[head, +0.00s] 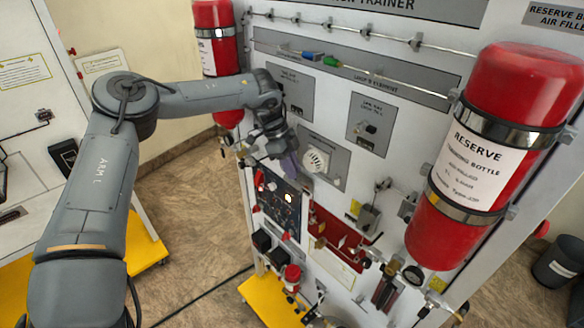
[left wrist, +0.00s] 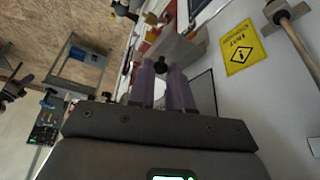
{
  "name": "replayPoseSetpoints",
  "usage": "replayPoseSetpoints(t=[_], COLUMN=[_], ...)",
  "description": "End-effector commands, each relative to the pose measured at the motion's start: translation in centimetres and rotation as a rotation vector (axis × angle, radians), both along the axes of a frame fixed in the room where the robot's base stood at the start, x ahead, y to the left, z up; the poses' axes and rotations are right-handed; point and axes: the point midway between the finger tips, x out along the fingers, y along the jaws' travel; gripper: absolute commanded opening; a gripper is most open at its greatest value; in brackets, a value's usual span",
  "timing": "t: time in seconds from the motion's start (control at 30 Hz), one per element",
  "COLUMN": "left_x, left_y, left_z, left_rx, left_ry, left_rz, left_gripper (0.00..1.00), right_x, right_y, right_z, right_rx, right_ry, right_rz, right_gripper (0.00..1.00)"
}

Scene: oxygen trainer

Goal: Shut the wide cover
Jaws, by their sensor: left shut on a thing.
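My left gripper (head: 288,163) is at the front of the white trainer panel (head: 340,90), just left of a round white dial (head: 315,160) and above a dark control panel (head: 280,205). In the left wrist view its two purple fingers (left wrist: 163,88) are close together, with a small dark round piece (left wrist: 161,65) between their tips. I cannot tell what this piece belongs to. A grey block (left wrist: 176,48) shows just beyond the fingertips. I cannot surely pick out the wide cover or tell how it stands. My right gripper is not in view.
A large red reserve bottle (head: 510,130) is strapped at the panel's right, and another red bottle (head: 214,60) at its left. Valves and pipes stick out below the dial. A yellow label (left wrist: 237,47) is right of the fingers. Open floor (head: 185,190) lies left of the panel.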

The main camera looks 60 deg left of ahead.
Motion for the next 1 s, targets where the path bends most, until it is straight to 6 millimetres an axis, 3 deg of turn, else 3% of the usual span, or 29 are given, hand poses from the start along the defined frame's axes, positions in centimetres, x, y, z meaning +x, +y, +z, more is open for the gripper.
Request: replayPoseSetpoints(t=[0.57,1.0], left_x=[-0.5,-1.3], left_y=[-0.2,-0.4], left_z=[-0.6,-1.9], left_rx=[0.014,0.053], left_ry=[-0.090,-0.276], left_rz=[-0.002,-0.002], left_gripper=[0.00,0.00], right_x=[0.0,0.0], right_y=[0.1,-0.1], right_z=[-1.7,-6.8], right_rx=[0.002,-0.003], right_ry=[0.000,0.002], right_rz=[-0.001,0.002], right_gripper=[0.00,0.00])
